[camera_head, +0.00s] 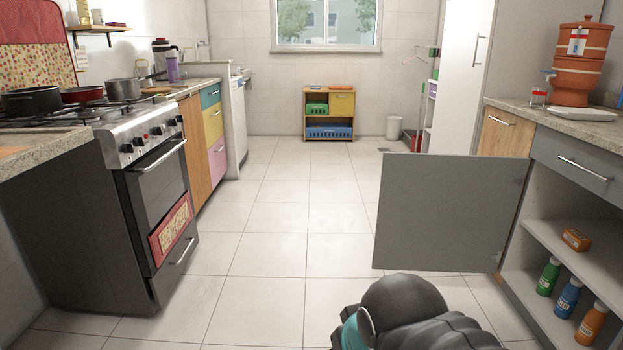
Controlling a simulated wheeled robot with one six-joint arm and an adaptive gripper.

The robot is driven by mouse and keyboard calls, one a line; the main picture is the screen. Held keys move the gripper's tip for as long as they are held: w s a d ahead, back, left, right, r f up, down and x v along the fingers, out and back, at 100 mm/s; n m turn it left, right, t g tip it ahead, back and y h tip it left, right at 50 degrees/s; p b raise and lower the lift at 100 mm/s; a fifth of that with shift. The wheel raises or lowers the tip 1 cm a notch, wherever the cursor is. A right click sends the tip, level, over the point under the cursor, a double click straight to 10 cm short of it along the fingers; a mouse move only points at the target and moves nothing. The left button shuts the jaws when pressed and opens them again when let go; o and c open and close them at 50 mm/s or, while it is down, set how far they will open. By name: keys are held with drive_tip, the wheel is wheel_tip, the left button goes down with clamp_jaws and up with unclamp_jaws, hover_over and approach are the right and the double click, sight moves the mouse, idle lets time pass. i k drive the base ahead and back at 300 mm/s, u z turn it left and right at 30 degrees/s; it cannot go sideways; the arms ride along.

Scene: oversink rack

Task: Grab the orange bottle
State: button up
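The orange bottle (592,324) stands upright on the lower shelf of the open cabinet at the lower right. It is the nearest of a row of bottles. A blue bottle (568,298) and a green bottle (548,276) stand behind it in the row. Part of my arm shows at the bottom middle, to the left of the cabinet and apart from the bottles. My gripper's fingers cannot be made out.
The grey cabinet door (450,213) stands open, sticking out to the left. A brown box-like item (576,239) sits on the upper shelf (545,236). The stove (130,180) lines the left side. The tiled floor (280,230) between is clear.

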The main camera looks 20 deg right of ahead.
sight(594, 321)
drive_tip(key=z, duration=0.3)
drive_tip(key=i, duration=1.55)
drive_tip(key=z, duration=1.8)
drive_tip(key=i, duration=1.05)
drive_tip(key=z, duration=0.95)
